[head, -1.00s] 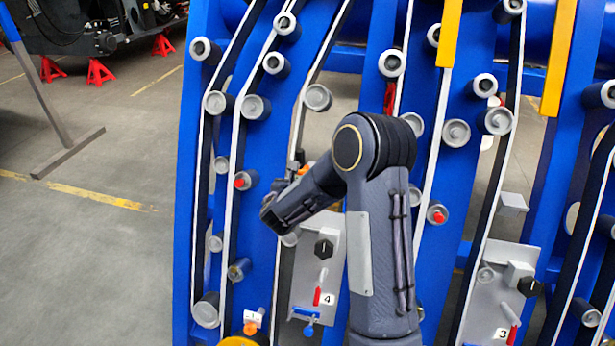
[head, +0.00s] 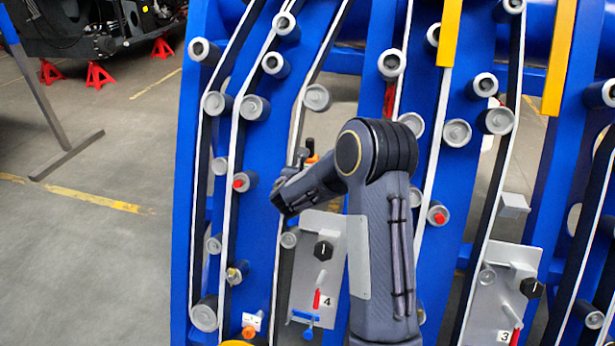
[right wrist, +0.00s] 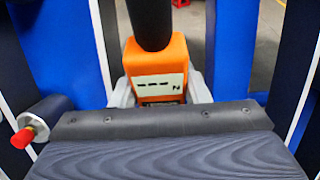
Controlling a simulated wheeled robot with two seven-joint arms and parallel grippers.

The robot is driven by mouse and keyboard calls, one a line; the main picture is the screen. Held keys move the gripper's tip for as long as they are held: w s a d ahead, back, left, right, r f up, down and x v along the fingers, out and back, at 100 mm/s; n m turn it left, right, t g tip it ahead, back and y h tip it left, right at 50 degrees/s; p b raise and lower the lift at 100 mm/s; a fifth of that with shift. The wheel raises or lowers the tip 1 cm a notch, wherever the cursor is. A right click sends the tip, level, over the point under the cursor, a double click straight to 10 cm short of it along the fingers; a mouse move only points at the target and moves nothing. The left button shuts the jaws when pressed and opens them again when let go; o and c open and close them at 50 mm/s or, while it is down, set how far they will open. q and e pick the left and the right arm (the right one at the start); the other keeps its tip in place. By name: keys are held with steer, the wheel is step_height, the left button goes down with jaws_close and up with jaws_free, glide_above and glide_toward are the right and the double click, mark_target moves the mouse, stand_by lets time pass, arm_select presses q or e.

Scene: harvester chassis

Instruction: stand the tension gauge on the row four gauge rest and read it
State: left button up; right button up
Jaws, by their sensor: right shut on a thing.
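The tension gauge (right wrist: 158,72) is orange with a black upright handle and a pale display showing dashes and an N. In the head view only a bit of its orange body (head: 312,160) shows behind my wrist. My right gripper (right wrist: 160,98) is shut on the gauge and holds it up in front of the blue frame. The row four plate (head: 310,250), grey and marked 4, is below it. I cannot make out the row four gauge rest; my right arm covers part of that area. My left gripper is not in view.
Rollers and belts crowd the frame. Open floor (head: 90,240) lies left.

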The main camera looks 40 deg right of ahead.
steer(key=w+d, duration=0.1)
steer(key=d, duration=0.1)
steer(key=w+d, duration=0.4)
steer(key=d, duration=0.1)
steer(key=shift+w, duration=0.25)
steer(key=shift+a+f+b, duration=0.1)
steer(key=shift+f+b, duration=0.25)
steer(key=shift+b, duration=0.5)
steer(key=shift+f+b, duration=0.35)
steer(key=shift+b, duration=0.1)
steer(key=o, duration=1.1)
steer(key=b+v, duration=0.1)
steer(key=v, duration=0.7)
